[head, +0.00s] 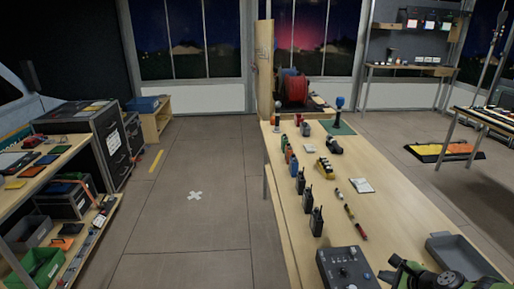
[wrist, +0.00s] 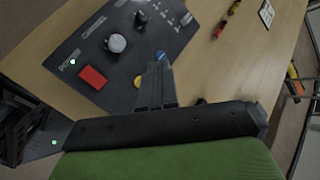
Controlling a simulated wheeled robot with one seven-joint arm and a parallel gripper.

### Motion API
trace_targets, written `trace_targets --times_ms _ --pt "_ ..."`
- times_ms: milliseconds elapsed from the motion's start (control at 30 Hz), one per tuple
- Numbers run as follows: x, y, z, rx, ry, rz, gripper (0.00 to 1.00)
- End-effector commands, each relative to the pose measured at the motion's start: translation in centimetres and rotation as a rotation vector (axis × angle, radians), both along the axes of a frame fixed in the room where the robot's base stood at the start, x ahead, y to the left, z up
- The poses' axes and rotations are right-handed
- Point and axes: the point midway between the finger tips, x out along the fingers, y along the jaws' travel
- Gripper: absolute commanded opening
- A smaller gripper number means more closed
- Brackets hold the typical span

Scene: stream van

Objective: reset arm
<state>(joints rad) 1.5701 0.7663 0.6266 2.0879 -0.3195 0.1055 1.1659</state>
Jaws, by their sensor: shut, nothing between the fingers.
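My gripper (wrist: 156,72) is shut and empty in the wrist view, its fingers together in front of a dark control box (wrist: 120,45) with a red button and a grey knob. In the head view my green and black arm end shows at the lower right, over the near end of the long wooden table (head: 385,215). The control box (head: 345,268) lies just left of it there. I cannot tell from these views how high the fingers are above the box.
Several black radios (head: 316,220) stand along the table's left edge. A grey tray (head: 462,258) lies at the near right. A shelf (head: 65,165) with bins stands at the left.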

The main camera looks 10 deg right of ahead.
Motion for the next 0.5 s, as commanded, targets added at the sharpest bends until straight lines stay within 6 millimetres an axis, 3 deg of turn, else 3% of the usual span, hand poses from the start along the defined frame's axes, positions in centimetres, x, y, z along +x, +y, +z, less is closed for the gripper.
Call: trace_targets --times_ms 67,233,367,500 --pt "0.7 2.1 0.9 -0.072 0.044 0.112 0.0" --pt "1.0 9.5 4.5 -0.378 0.207 0.546 0.0" --pt "-0.3 14.8 8.2 -0.613 0.291 0.854 0.0" --pt "-3.0 20.0 12.4 -0.853 0.325 1.143 0.0"
